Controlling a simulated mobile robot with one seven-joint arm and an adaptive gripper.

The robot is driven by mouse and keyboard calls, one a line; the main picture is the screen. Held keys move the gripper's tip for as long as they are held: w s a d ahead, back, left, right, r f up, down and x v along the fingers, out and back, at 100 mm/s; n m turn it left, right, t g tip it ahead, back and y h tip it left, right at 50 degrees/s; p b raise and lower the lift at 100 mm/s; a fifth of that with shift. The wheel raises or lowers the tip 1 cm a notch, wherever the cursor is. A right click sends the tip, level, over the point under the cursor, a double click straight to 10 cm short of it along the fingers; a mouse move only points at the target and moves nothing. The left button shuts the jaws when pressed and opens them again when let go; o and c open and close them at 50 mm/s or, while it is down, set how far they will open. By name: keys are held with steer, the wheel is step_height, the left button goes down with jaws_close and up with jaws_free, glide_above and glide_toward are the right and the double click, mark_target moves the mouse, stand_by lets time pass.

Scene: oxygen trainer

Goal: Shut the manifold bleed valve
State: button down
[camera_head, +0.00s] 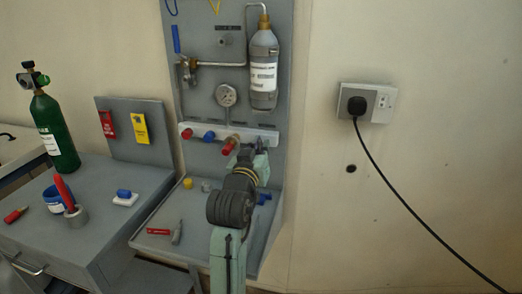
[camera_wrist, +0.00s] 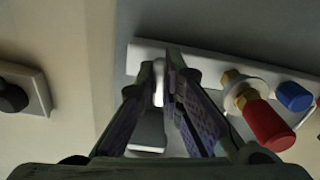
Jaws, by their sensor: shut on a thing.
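The white manifold bar (camera_head: 188,128) runs across the grey panel, and it also shows in the wrist view (camera_wrist: 215,65). My gripper (camera_head: 259,145) is at its right end in the head view. In the wrist view, my gripper (camera_wrist: 165,82) has its fingers either side of a pale, narrow handle (camera_wrist: 158,92) at the manifold's end, which looks like the bleed valve, and is shut on it. The fingers partly hide this handle, so its turn angle cannot be told. A red-capped brass fitting (camera_wrist: 262,118) sits beside the fingers, clear of them.
A pressure gauge (camera_head: 226,95) and a grey bottle (camera_head: 263,75) are above the manifold. Small parts and a red tool (camera_head: 159,231) lie on the shelf below. A green cylinder (camera_head: 55,132) stands at left. A wall socket (camera_head: 382,103) with a black cable is at right.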

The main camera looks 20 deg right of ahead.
steer(key=shift+m+b, duration=0.3)
steer(key=shift+m, duration=0.7)
steer(key=c, duration=1.7)
jaws_free()
steer(key=v, duration=0.7)
steer(key=shift+s+a, duration=0.15)
steer(key=shift+s, duration=0.1)
